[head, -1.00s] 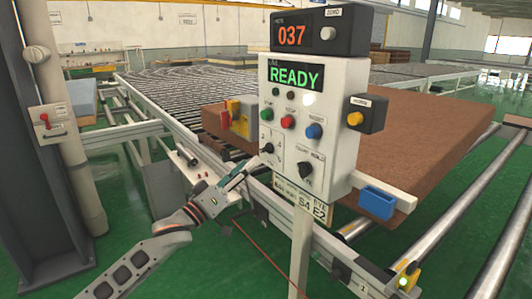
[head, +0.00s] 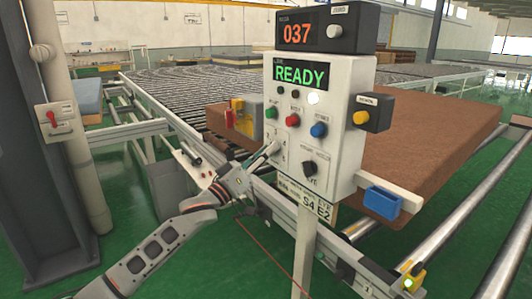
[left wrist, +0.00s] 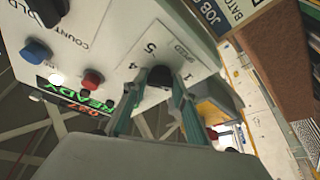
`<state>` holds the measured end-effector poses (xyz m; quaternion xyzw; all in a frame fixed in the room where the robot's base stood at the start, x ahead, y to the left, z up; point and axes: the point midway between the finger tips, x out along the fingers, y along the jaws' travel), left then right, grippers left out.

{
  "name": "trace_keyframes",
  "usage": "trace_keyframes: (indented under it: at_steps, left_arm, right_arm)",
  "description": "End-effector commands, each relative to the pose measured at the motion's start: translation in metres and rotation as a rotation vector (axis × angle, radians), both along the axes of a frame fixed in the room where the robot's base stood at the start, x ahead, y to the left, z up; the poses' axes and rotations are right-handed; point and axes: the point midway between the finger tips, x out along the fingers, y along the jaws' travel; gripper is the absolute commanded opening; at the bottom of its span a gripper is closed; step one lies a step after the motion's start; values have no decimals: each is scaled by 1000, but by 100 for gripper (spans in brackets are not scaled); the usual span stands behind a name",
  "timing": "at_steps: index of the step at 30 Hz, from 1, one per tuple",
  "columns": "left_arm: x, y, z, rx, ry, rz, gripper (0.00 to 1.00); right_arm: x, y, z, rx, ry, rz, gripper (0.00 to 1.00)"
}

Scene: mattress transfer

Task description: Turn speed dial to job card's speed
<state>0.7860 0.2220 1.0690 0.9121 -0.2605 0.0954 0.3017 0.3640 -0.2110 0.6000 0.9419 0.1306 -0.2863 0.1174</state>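The speed dial (left wrist: 158,82) is a black knob on the white control panel (head: 340,160). In the left wrist view, the numbers 1, 4 and 5 and the word SPEED show around it. My left gripper (head: 270,152) reaches up to the panel's lower left and covers the dial in the head view. In the left wrist view its two fingers (left wrist: 160,90) stand on either side of the dial; whether they grip it is unclear. The dial's pointer is hidden. The job card (head: 312,203) under the panel reads S4 E2. My right gripper is not in view.
Above the dial are green, red (head: 292,120) and blue (head: 319,130) buttons, and the count hold knob (head: 310,168) is to its right. The display (head: 300,74) reads READY and the counter (head: 298,34) reads 037. A brown mattress (head: 430,135) lies behind the panel.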

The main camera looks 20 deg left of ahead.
Motion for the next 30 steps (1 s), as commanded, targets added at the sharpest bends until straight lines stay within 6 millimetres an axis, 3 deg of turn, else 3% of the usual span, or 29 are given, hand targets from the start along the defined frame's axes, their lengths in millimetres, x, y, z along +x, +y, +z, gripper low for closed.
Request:
trace_keyframes:
  at_steps: [14,30]
  left_arm:
    - [0,1,-2,54,-38,2,6]
    - [3,4,-3,405,-312,2,6]
  right_arm:
    - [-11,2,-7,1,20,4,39]
    - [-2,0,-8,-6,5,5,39]
